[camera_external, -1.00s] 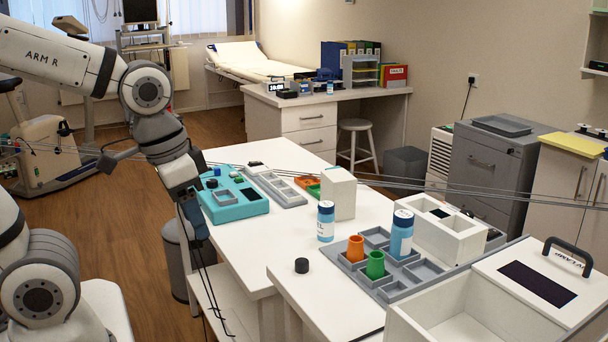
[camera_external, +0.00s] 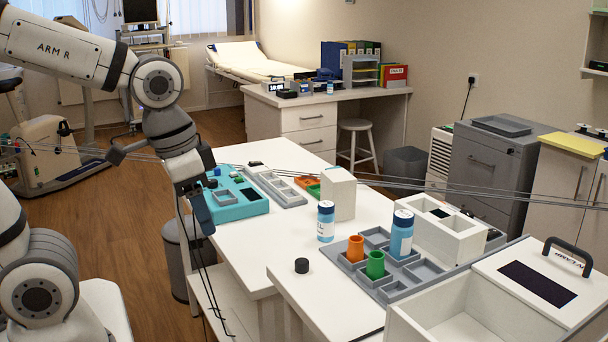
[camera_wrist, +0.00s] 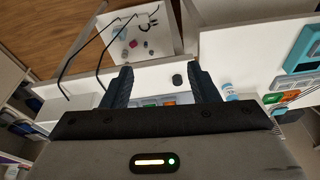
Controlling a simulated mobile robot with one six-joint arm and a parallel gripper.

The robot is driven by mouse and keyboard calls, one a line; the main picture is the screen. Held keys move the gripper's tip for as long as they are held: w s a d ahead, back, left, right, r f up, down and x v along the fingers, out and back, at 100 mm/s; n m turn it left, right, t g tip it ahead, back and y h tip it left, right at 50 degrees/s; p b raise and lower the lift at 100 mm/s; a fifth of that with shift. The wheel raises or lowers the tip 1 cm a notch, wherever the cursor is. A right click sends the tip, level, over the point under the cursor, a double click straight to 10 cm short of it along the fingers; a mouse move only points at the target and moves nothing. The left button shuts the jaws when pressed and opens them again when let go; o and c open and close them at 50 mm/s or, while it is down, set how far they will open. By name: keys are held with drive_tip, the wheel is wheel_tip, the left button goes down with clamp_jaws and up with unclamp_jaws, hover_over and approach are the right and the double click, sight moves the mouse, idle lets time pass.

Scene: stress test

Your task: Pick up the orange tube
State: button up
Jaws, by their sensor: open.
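The orange tube (camera_external: 355,248) stands upright in a compartment of the grey tray (camera_external: 408,292) on the white table, beside a green tube (camera_external: 375,265). My gripper (camera_external: 203,218) hangs at the table's left edge, near the teal tray, well left of the orange tube. In the wrist view my gripper (camera_wrist: 160,76) shows two dark fingers spread apart with nothing held between them.
Blue bottles (camera_external: 326,222) (camera_external: 401,235) and a white block (camera_external: 338,193) stand near the tube. A black cap (camera_external: 302,265) lies on bare tabletop. The teal tray (camera_external: 238,208) is near my gripper. A white open-topped box (camera_external: 440,318) is at the front right. Thin dark cables cross the view.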

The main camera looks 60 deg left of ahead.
drive_tip(key=w+r+m+g+p, duration=0.1)
drive_tip(key=w+m, duration=1)
drive_tip(key=w, duration=0.4)
drive_tip(key=m+g+p, duration=0.1)
drive_tip(key=m+g, duration=0.1)
drive_tip(key=m, duration=0.8)
hover_over(356, 239)
drive_tip(key=s+d, duration=0.1)
drive_tip(key=d, duration=0.1)
wheel_tip(356, 239, down, 8)
drive_tip(key=r, duration=0.1)
drive_tip(key=f, duration=0.2)
drive_tip(key=f+p, duration=0.1)
drive_tip(key=f, duration=0.2)
drive_tip(key=a+f, duration=0.1)
drive_tip(key=f, duration=0.1)
drive_tip(key=shift+w+f+p, duration=0.15)
drive_tip(key=shift+p, duration=0.25)
drive_tip(key=shift+c, duration=0.2)
drive_tip(key=c, duration=1)
